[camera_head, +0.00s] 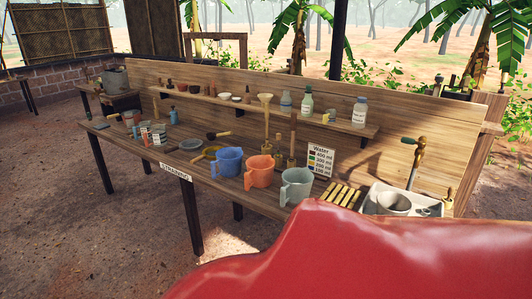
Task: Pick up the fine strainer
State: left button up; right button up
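Two small long-handled tools that look like strainers lie on the wooden bench, left of the blue jug. One is a yellow strainer (204,153) near the front edge, above the "STRAINING" label. The other is a dark strainer (212,136) a little behind it, with its handle toward the right. They are too small here to tell which has the fine mesh. Neither of my grippers is in view.
A blue jug (228,161), an orange jug (260,171) and a grey-green jug (296,186) stand right of the strainers. A shelf (190,97) runs behind. A red surface close to the camera covers the bottom right.

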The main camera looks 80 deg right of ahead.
aim_at(209, 152)
jog(key=z, duration=2.25)
jog(key=i, duration=0.15)
